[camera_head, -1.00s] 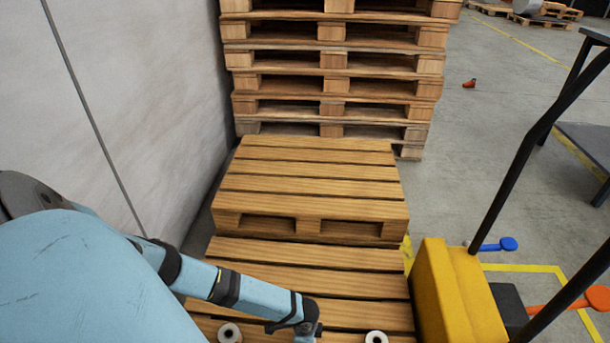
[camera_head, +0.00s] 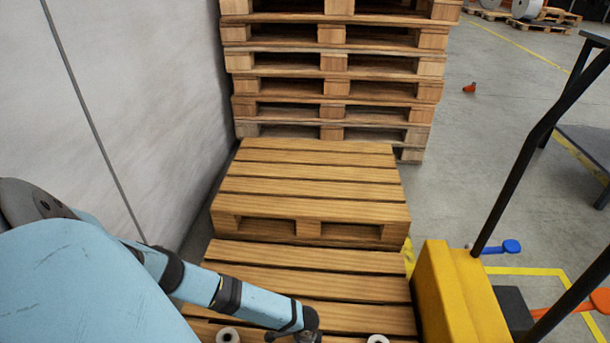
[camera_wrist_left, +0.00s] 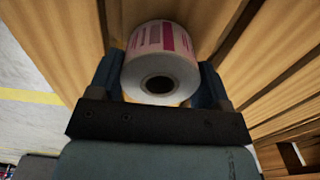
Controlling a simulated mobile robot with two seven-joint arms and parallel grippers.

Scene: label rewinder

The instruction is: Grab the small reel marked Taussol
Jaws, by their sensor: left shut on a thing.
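A small white reel (camera_wrist_left: 163,62) with pink and magenta printing sits between the fingers of my left gripper (camera_wrist_left: 161,78) in the left wrist view. The gripper is shut on it, one finger on each side, above the wooden slats. I cannot read a name on the reel. In the head view my left arm reaches down to the pallet's front, and its fingers are out of frame. Two small white reels show at the bottom edge, one left of my wrist (camera_head: 228,335) and one to its right (camera_head: 378,339). My right gripper is not in view.
The low wooden pallet (camera_head: 310,257) lies in front of another pallet (camera_head: 310,187), with a tall pallet stack (camera_head: 335,65) behind. A wall (camera_head: 140,90) stands on the left. A yellow block (camera_head: 450,295) and black bars (camera_head: 540,130) stand on the right.

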